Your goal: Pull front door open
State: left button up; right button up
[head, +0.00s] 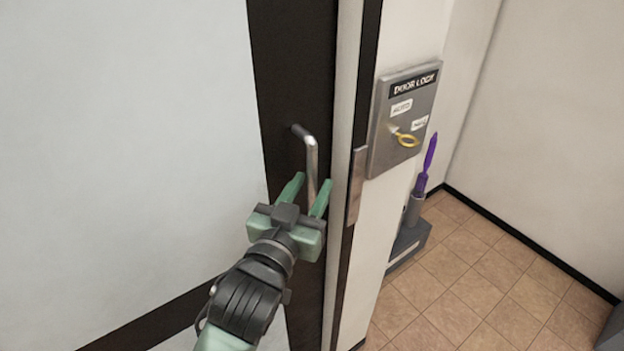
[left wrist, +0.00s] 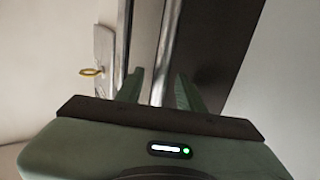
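The front door (head: 130,130) has a pale panel with a dark border and fills the left of the head view. Its metal handle (head: 308,150) is a bent bar on the dark border near the door's right edge. My left gripper (head: 312,184) is open at the handle, with the bar's lower part between its two green fingers. I cannot tell whether either finger touches it. In the left wrist view the open fingers (left wrist: 159,90) show with a bright metal strip between them. My right gripper is not in view.
A grey door lock panel (head: 404,115) with a yellow-handled key (head: 407,139) is on the wall right of the door. Below it a purple-handled object (head: 426,165) stands in a grey holder.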

pick_arm(q)
jog(key=shift+w+d, duration=0.15)
jog(key=shift+w, duration=0.35)
jog(key=shift+c, duration=0.4)
grip_shut()
dwell(0.8)
